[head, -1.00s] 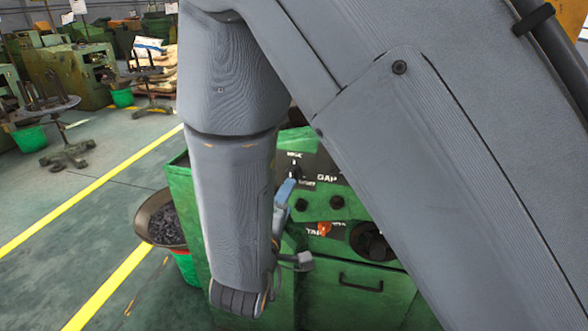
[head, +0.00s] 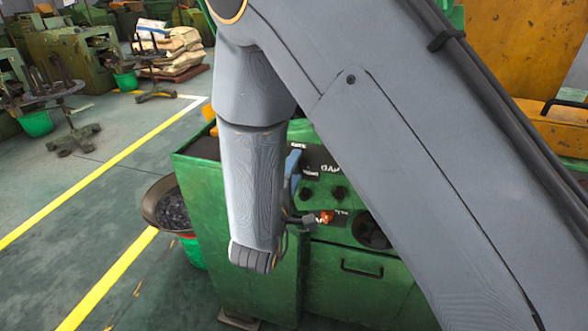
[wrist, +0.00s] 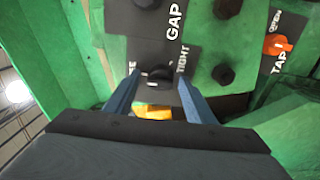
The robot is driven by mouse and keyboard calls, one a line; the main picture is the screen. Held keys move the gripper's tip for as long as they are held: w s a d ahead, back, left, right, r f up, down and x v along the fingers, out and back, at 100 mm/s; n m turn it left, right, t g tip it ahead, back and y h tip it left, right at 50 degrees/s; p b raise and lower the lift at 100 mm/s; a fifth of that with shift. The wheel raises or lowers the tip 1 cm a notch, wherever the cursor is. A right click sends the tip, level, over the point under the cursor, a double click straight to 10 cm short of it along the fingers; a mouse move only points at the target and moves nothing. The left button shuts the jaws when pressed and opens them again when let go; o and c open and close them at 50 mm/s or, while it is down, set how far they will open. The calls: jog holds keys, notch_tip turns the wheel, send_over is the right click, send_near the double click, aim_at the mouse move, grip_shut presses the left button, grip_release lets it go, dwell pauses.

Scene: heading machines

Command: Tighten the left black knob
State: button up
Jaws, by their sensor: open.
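In the wrist view a black knob (wrist: 158,75) stands on a black plate beside the word TIGHT. My gripper (wrist: 158,82) is open, with its two blue fingers on either side of this knob. I cannot tell whether the fingertips touch it. Two other black knobs, a left one (head: 306,194) and a right one (head: 338,193), sit below the GAP lettering.
A red-orange knob (head: 327,217) marked TAP sits lower on the green machine (head: 340,300); it is at the right in the wrist view (wrist: 276,45). A bowl of dark parts (head: 172,208) stands left of the machine.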

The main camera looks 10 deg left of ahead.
jog(key=shift+c, duration=0.5)
jog(key=c, duration=0.9)
jog(key=shift+c, duration=0.2)
jog(key=shift+m, duration=0.4)
jog(key=m+b, duration=0.7)
jog(key=m, duration=1.2)
jog(key=shift+f+m, duration=0.15)
jog(key=shift+m, duration=0.25)
jog(key=shift+m+b, duration=1.15)
jog(key=shift+m, duration=0.35)
